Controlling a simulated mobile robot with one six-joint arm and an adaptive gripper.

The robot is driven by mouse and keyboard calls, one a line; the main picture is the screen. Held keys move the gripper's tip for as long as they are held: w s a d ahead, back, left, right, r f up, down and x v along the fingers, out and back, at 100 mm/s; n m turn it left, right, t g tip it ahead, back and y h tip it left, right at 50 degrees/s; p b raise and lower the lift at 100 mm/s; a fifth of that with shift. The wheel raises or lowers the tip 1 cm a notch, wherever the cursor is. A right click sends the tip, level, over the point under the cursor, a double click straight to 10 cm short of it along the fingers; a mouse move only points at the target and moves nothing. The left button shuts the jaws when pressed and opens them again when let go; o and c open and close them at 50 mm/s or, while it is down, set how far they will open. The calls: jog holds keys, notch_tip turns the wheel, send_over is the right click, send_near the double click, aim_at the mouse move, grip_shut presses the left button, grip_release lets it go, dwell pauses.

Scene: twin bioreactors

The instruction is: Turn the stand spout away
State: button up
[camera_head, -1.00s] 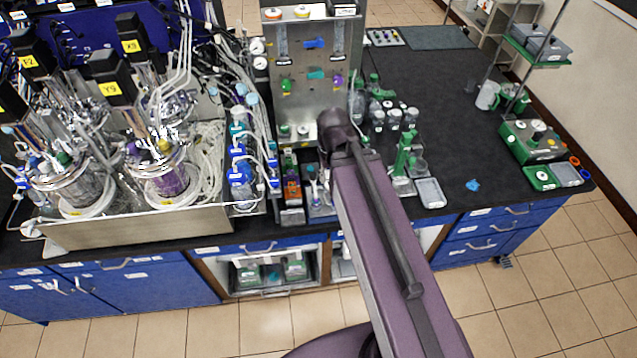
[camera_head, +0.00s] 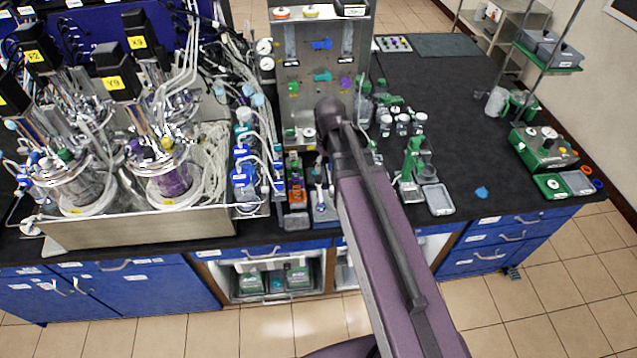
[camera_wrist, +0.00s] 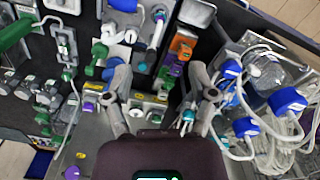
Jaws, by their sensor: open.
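A green stand (camera_head: 411,158) stands upright on the dark bench, right of my arm, beside a shallow grey tray (camera_head: 438,199). Its green upper part also shows at the upper left of the wrist view (camera_wrist: 14,33). I cannot tell for sure which part is its spout. My gripper (camera_wrist: 160,88) is open and empty, its two fingers spread above small bench fittings, apart from the green stand. A small green fitting (camera_wrist: 97,56) shows just left of the left finger. In the head view my own arm hides the gripper.
A metal panel (camera_head: 347,75) with coloured valves rises behind the gripper. The bioreactor tray (camera_head: 150,228) with vessels and tubing fills the left side; blue-capped tubing (camera_wrist: 288,100) is close to the right finger. Small white-capped bottles (camera_head: 402,122) stand right of the arm. The bench beyond is mostly clear.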

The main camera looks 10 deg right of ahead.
aim_at(318, 177)
jog(key=w+f+n+b, duration=0.3)
jog(key=w+f+n, duration=0.1)
jog(key=w, duration=0.7)
jog(key=shift+w+a+f+n+b, duration=0.15)
jog(key=shift+a+f+n+b, duration=0.15)
jog(key=shift+f+n+b, duration=0.1)
jog(key=shift+f, duration=0.15)
notch_tip(318, 177, down, 14)
jog(key=b, duration=1.3)
jog(key=shift+r+b, duration=0.25)
jog(key=shift+b, duration=0.1)
grip_shut()
